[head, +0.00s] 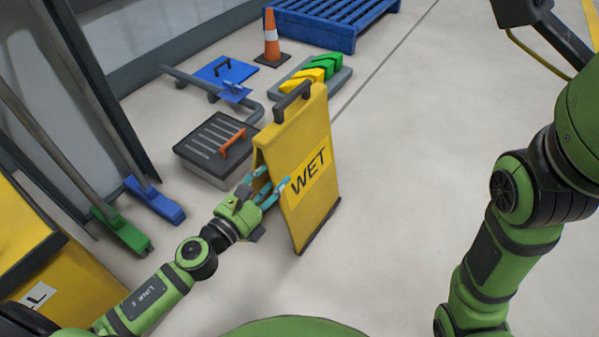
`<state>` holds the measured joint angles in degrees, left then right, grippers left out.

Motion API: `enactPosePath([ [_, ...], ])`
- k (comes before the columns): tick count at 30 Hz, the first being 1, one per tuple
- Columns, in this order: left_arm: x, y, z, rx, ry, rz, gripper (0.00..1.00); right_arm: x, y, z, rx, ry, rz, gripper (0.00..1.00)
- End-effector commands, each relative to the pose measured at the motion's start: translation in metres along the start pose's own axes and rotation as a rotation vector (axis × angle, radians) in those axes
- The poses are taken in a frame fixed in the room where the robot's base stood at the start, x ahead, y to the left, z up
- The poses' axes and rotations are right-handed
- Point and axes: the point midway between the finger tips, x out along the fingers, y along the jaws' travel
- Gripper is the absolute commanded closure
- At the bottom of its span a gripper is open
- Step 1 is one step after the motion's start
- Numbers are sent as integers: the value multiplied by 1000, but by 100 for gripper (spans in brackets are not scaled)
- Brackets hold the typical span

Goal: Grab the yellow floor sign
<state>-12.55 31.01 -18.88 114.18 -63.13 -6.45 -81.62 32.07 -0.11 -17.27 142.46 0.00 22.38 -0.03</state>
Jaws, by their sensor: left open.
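The yellow floor sign (317,201) with the word WET stands upright and folded out on the floor in the middle of the head view. It has a dark handle (292,98) on top. My left gripper (275,188) reaches in from the left, with teal fingers at the sign's left edge, about halfway up. Its fingers are open. One finger shows in front of the sign's front panel and the other lies near the gap between the panels. I cannot tell whether they touch the sign. My right arm shows at the right, but its gripper is out of view.
Brooms (120,228) lean at the left by a yellow bin (75,280). The floor at right is clear.

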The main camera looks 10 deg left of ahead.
Motion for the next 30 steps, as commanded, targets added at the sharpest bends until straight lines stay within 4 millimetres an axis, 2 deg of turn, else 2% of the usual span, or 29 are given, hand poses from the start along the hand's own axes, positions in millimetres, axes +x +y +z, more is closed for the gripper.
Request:
enactPosePath([
  [11, 30, 2, -3, 2, -2, 0, 55, -4, -2, -3, 2, 4, 1, 60],
  [19, 64, 4, -6, 0, -1, 1, 55, -9, -5, -6, 5, 4, 2, 60],
  [29, 70, 3, -5, -3, 1, 2, 55, -9, -5, -6, 6, 3, 2, 60],
  [30, 70, 3, -5, -3, 1, 2, 63, -9, -5, -6, 6, 3, 2, 60],
])
